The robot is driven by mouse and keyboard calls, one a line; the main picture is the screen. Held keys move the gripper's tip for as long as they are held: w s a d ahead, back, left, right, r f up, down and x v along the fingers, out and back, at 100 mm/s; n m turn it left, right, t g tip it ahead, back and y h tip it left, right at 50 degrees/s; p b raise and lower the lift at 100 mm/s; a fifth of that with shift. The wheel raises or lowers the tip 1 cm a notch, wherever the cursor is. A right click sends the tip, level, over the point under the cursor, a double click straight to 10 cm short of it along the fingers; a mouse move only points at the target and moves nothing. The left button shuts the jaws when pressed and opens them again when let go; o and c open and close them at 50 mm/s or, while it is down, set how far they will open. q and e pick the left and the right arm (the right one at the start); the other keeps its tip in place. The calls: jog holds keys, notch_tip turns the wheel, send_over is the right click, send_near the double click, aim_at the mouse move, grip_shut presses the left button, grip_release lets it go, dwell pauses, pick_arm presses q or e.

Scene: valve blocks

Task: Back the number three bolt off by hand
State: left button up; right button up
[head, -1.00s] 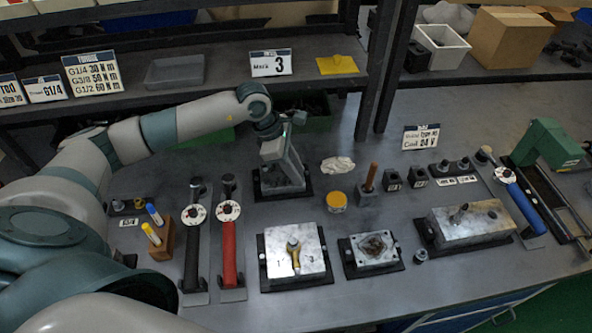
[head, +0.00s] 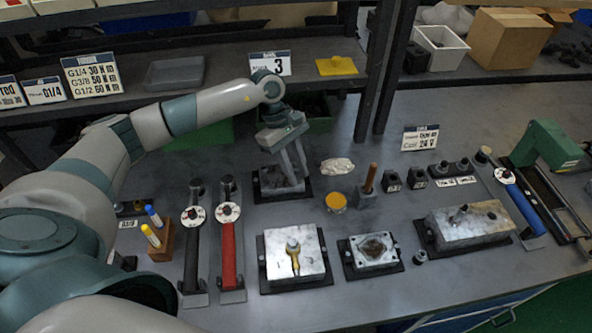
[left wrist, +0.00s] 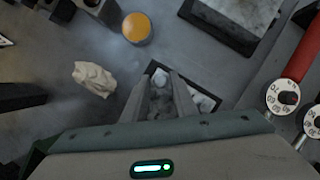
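My left gripper (head: 297,176) points down over a small metal valve block (head: 270,183) on a black base near the back of the bench. In the left wrist view the two fingers (left wrist: 161,80) stand apart. A pale round bolt head (left wrist: 160,77) and greyish block parts show between them, and the fingers do not visibly touch the bolt. The block's lighter corner (left wrist: 205,102) shows beside the right finger. In the head view the gripper hides the bolt. A card with a 3 (head: 270,63) stands on the shelf behind. My right gripper is not in view.
A crumpled cloth (head: 337,166) and an orange round tin (head: 336,202) lie right of the block. A black-handled wrench (head: 192,250) and a red-handled one (head: 229,250) lie left. A larger block (head: 295,255) with a brass fitting stands in front.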

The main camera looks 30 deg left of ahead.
pick_arm(q)
jog(key=shift+m, duration=0.6)
jog(key=shift+a+b, duration=0.15)
jog(key=shift+b, duration=0.4)
jog(key=shift+f, duration=0.15)
grip_shut()
